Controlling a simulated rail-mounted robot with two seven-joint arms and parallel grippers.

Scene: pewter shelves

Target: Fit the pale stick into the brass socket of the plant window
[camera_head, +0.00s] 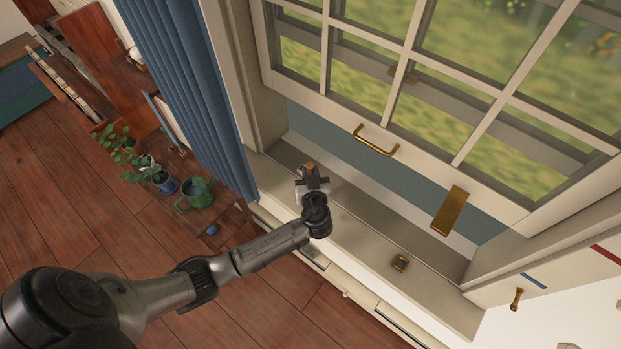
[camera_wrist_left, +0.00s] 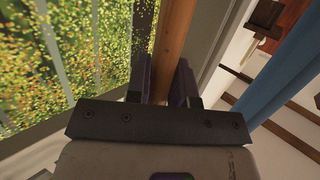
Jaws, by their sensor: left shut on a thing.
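My left gripper (camera_head: 311,172) is over the window sill (camera_head: 350,222), shut on the stick. In the left wrist view the stick (camera_wrist_left: 175,45) is a tan-brown wooden length running up between the gripper's fingers (camera_wrist_left: 168,85). In the head view only a small brownish end of the stick (camera_head: 308,167) shows at the fingertips, seen nearly end-on. A small square brass socket (camera_head: 400,263) sits on the sill, right of and nearer than the gripper, well apart from the stick. The window sash (camera_head: 440,165) stands above the sill. My right gripper is not in view.
A blue curtain (camera_head: 190,85) hangs left of the window. Potted plants and a green watering can (camera_head: 195,193) stand at the left. The sill between gripper and socket is clear.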

